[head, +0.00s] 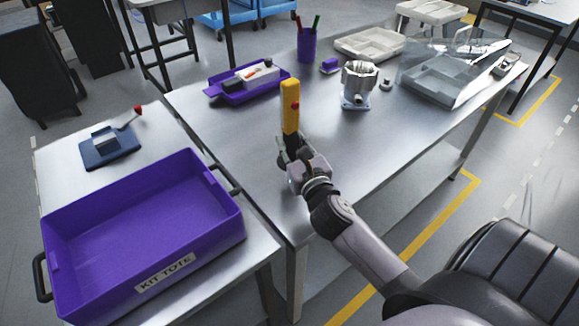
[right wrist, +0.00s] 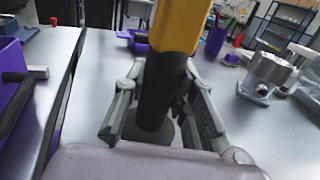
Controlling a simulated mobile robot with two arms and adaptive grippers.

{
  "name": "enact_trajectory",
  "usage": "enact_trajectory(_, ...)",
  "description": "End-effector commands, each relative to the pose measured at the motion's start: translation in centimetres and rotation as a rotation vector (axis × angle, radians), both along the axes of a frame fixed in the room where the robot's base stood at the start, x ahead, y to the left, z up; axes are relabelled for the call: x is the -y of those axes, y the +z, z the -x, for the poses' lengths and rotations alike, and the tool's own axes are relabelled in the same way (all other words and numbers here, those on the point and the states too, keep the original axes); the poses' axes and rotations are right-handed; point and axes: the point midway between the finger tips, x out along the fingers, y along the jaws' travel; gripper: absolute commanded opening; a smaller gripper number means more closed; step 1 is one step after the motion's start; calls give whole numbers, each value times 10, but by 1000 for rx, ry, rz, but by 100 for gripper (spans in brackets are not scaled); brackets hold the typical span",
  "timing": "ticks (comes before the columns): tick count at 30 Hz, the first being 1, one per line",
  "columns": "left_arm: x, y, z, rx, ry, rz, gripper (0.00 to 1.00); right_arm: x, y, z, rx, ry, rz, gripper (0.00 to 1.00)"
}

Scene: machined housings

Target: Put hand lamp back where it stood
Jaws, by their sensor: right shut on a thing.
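The hand lamp (head: 291,108) has a yellow head with a red button and a black handle. My right gripper (head: 292,150) is shut on it above the near part of the metal table, and the lamp is upright or nearly so. In the right wrist view the lamp's black handle (right wrist: 162,95) is between the two fingers (right wrist: 165,108), with the yellow part above. A dark round patch shows under the handle; I cannot tell whether the lamp touches the table. My left gripper is not in view.
A machined housing (head: 358,84) stands right of the lamp. A purple tray (head: 214,92) with tools lies behind it to the left. A purple pen cup (head: 307,46) and a clear-lidded box (head: 440,82) are farther back. The purple kit tote (head: 80,262) sits on the left table. The table's front middle is clear.

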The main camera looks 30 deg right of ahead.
Motion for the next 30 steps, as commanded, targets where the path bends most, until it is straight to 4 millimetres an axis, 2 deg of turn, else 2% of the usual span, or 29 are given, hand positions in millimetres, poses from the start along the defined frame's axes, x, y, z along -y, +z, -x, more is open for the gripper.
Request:
enact_trajectory(1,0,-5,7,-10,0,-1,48,0,-11,0,-2,-1,-1,0)
enact_trajectory(5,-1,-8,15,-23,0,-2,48,0,-22,0,2,0,-1,0)
enact_trajectory(15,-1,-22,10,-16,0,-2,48,0,-64,0,0,-1,-1,0)
enact_trajectory(28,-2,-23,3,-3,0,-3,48,0,-70,0,2,1,1,0)
enact_trajectory(29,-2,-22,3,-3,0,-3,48,0,-70,0,1,0,1,26)
enact_trajectory(30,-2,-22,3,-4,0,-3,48,0,-69,0,0,0,1,29)
